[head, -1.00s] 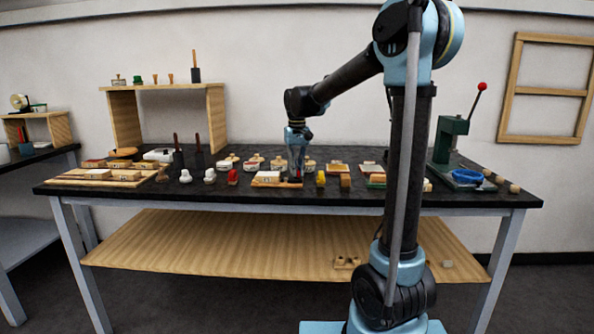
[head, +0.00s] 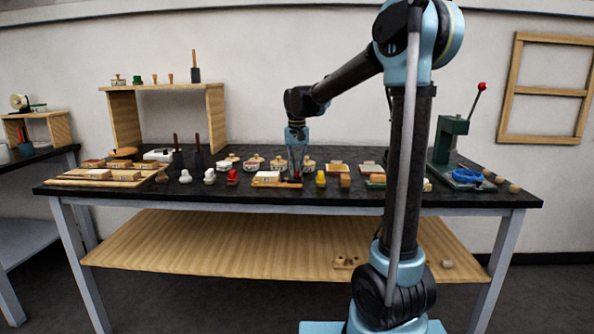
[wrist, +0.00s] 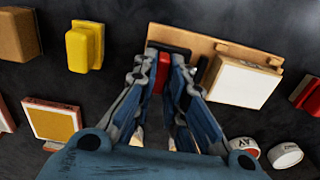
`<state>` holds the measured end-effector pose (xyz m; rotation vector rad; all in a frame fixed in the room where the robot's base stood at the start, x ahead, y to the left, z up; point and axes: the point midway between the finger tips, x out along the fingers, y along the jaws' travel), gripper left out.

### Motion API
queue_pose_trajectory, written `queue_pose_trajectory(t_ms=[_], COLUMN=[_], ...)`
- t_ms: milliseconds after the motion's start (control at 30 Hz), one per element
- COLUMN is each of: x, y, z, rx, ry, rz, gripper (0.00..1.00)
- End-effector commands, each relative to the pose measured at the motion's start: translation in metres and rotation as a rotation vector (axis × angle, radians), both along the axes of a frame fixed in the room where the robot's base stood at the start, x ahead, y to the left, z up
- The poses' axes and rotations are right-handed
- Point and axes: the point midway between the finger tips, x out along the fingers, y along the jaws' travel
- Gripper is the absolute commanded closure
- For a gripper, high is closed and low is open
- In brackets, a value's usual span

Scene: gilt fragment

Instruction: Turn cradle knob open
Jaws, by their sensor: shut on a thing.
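The cradle is a light wooden board (wrist: 205,47) with a pale, white-topped block (wrist: 243,82) on it. In the head view the cradle (head: 265,184) lies near the front edge of the dark table. A red knob (wrist: 162,72) is at the end of the cradle, with a black part beside it. My gripper (wrist: 165,62) points down over this end, and its two fingers are shut on the red knob. The fingers hide part of the knob.
A yellow block (wrist: 84,46) and a brown block (wrist: 18,35) stand beside the cradle. Stamps and small blocks line the table (head: 120,197) on both sides. A green press (head: 449,140) with a red-tipped lever stands at the right.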

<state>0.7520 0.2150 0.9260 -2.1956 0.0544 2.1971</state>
Motion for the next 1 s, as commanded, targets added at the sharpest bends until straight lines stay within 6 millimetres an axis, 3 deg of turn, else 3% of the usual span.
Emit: queue_pose_trajectory(t_ms=[100, 133, 200, 667, 1000], x=[0.002, 0.002, 0.001, 0.0, 0.001], y=[0.0, 0.0, 0.0, 0.0, 0.0], z=[0.0, 0.0, 0.0, 0.007, 0.063], rx=[0.0, 0.0, 0.0, 0.0, 0.0], ry=[-0.003, -0.003, -0.003, -0.001, 0.0], rz=[-0.001, -0.001, -0.001, 0.0, 0.0], gripper=[1.0, 0.84, 0.68, 0.68, 0.68])
